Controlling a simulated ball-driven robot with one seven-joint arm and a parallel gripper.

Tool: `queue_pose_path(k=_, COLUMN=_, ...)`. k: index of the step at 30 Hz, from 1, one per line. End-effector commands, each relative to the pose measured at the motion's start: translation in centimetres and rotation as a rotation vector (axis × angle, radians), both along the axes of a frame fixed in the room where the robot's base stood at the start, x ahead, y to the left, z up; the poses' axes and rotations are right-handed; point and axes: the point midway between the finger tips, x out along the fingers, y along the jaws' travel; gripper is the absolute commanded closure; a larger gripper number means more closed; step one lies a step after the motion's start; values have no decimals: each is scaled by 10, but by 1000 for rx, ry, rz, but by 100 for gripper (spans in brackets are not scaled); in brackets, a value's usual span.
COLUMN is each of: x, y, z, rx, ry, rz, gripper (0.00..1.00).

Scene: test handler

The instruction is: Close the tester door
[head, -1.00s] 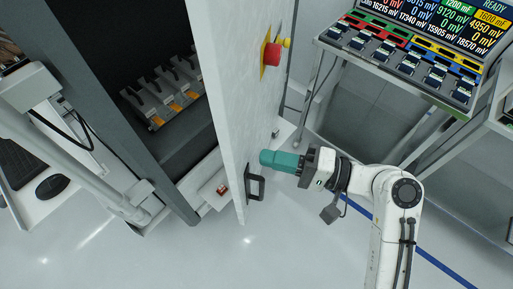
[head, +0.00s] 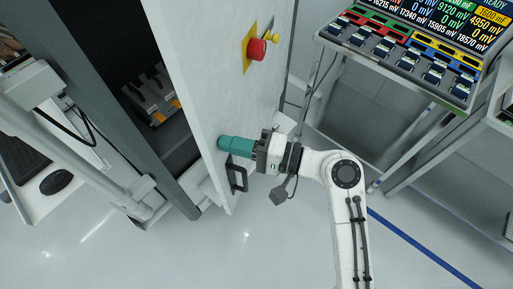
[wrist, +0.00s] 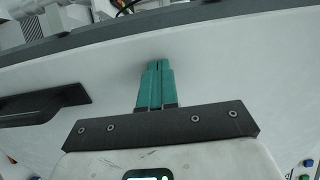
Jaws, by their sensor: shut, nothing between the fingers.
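The tester door (head: 215,85) is a tall white panel, partly open, in the middle of the head view. Its black handle (head: 237,174) is on its lower outer face, and the handle also shows at the left of the wrist view (wrist: 45,105). My gripper (head: 221,142) has teal fingers, shut together and empty. The fingertips are at the door's outer face, just above the handle, and appear to touch it. In the wrist view the shut fingers (wrist: 158,68) point at the white panel, right of the handle. The dark tester opening (head: 130,50) shows left of the door.
A mouse (head: 56,182) and keyboard lie at the left. The floor (head: 250,255) below is clear.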

Motion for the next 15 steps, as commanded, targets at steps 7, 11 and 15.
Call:
queue_pose_path(k=7, x=22, y=75, z=-1, rx=-2, ry=-3, rz=8, gripper=100)
queue_pose_path(k=11, x=38, y=111, z=-3, rx=-2, ry=-5, rz=7, gripper=100)
queue_pose_path(k=15, x=55, y=146, z=-3, rx=-3, ry=-3, rz=3, gripper=100)
